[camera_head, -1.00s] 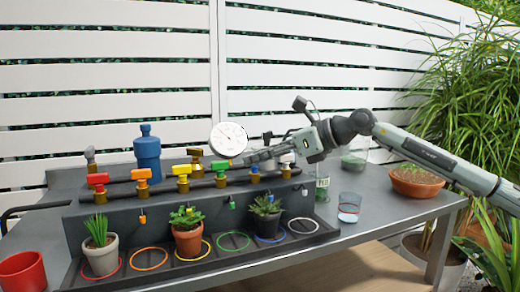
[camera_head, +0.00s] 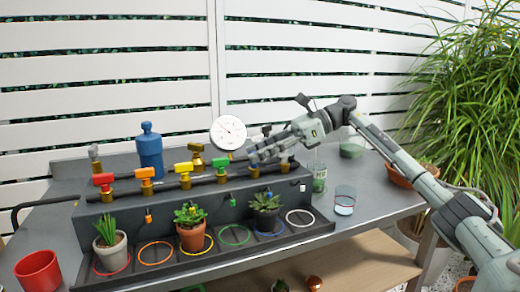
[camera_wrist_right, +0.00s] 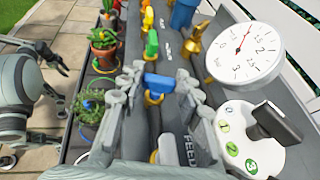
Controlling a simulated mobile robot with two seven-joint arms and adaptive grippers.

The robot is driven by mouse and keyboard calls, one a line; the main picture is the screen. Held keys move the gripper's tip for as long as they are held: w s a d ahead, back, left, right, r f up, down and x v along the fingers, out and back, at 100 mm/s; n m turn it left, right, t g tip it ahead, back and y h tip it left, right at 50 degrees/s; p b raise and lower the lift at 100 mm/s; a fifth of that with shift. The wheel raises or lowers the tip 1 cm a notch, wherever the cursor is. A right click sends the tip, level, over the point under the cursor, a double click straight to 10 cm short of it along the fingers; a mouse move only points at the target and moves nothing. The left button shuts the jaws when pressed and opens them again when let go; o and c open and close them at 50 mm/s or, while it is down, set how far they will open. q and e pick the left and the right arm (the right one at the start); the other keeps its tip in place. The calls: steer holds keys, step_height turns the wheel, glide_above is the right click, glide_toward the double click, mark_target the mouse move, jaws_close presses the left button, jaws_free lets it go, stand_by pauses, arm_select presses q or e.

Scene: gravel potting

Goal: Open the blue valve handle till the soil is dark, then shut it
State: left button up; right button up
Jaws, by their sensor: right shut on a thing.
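The blue valve handle (camera_wrist_right: 158,82) sits on its brass valve between the fingers of my right gripper (camera_wrist_right: 152,100), which is shut on it. In the head view my right gripper (camera_head: 258,158) hides the handle. A dark pot with a succulent (camera_head: 266,212) stands on the blue ring; it also shows in the wrist view (camera_wrist_right: 88,112). Leaves cover most of its soil, so its colour is unclear. My left gripper (camera_wrist_right: 60,78) is open and empty at the wrist view's left, outside the head view.
Red (camera_head: 103,180), orange (camera_head: 145,173), yellow (camera_head: 183,167) and green (camera_head: 221,162) handles line the pipe. A white gauge (camera_head: 228,132) and a numbered dial (camera_wrist_right: 240,140) stand close to my right gripper. A glass (camera_head: 344,203) stands at the right.

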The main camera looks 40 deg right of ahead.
steer(key=shift+n+g, duration=0.5)
steer(key=shift+g, duration=0.1)
steer(key=o, duration=1.2)
steer(key=shift+c, duration=0.2)
steer(key=v, duration=1.2)
steer(key=shift+d+f, duration=0.15)
steer(key=shift+f, duration=0.05)
